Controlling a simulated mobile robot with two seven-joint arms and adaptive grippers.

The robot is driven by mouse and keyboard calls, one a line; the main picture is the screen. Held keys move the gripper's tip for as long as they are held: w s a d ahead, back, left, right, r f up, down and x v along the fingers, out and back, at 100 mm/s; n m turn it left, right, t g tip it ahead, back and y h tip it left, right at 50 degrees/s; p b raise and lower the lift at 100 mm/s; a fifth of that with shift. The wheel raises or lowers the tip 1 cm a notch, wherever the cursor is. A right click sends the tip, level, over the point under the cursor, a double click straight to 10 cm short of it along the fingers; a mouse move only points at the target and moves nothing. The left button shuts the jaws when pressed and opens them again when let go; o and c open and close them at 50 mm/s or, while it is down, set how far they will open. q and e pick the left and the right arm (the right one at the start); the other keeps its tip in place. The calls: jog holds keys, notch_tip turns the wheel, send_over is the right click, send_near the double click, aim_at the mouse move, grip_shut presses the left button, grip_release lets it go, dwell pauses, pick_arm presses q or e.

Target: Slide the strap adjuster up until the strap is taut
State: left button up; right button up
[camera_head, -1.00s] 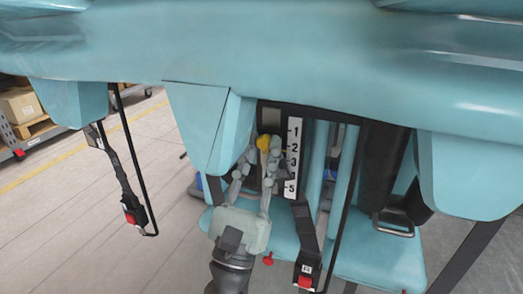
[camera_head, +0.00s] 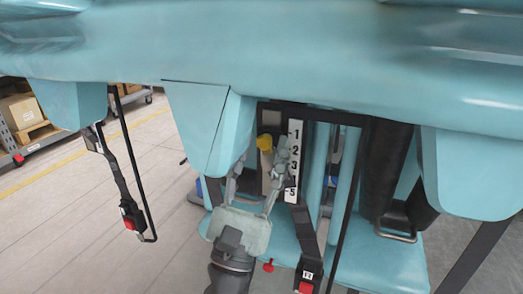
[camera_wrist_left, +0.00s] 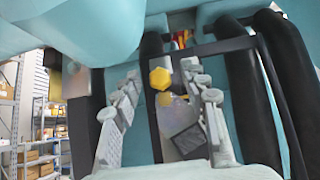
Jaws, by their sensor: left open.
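A yellow knob (camera_head: 264,142), which looks like the strap adjuster, sits between marks 1 and 2 of the white number scale (camera_head: 293,160) on the teal seat unit. In the left wrist view the yellow hexagonal knob (camera_wrist_left: 160,78) shows with a dark grey block (camera_wrist_left: 188,138) below it. My left gripper (camera_head: 261,158) is open, with one finger on each side just below the knob. In the left wrist view its fingers (camera_wrist_left: 158,103) stand apart, with nothing between them gripped. A black strap (camera_head: 305,228) hangs below the scale to a red-button buckle (camera_head: 307,274). Whether it is taut is unclear.
A second strap with a red-button buckle (camera_head: 131,217) hangs at the left beside a thin black bar. A black padded restraint (camera_head: 383,170) stands right of the scale. Shelving with boxes (camera_head: 20,110) is at the far left. The floor at left is clear.

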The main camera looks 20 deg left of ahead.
pick_arm(q)
jog(key=v, duration=1.2)
